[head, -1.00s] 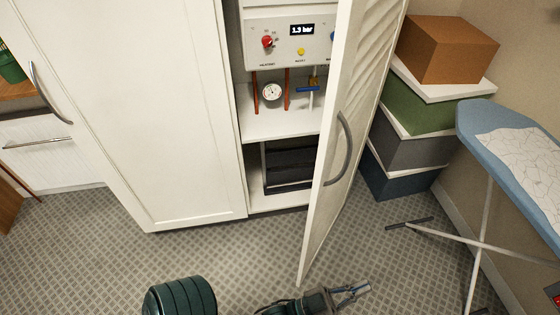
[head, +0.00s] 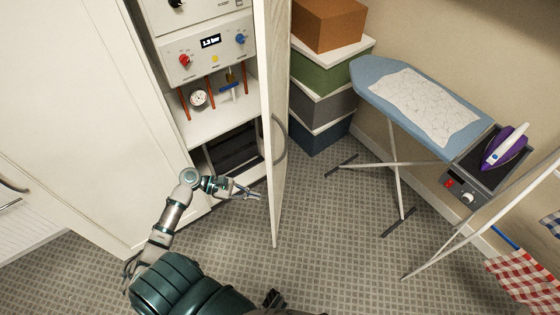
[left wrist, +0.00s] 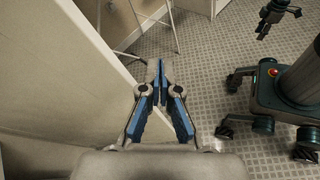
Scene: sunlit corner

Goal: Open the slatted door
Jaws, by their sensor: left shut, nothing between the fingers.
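The slatted door (head: 265,90) of the white cabinet stands partly open, and I see it nearly edge-on in the head view. Its curved grey handle (head: 281,140) is on the right, outer face. My left gripper (head: 258,194) is shut and empty, low down in the opening beside the door's inner side. In the left wrist view its fingertips (left wrist: 160,64) are together, close to a pale panel (left wrist: 75,75) that looks like the door. I cannot tell whether they touch it. My right gripper (left wrist: 276,16) shows small and dark in the left wrist view; its jaws are unclear.
Inside the cabinet are a control panel (head: 208,47), a gauge (head: 199,99) and pipes. Stacked boxes (head: 322,100) stand right of the door, then an ironing board (head: 375,78) with splayed legs and an iron (head: 504,148). The floor (head: 335,235) before the door is clear.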

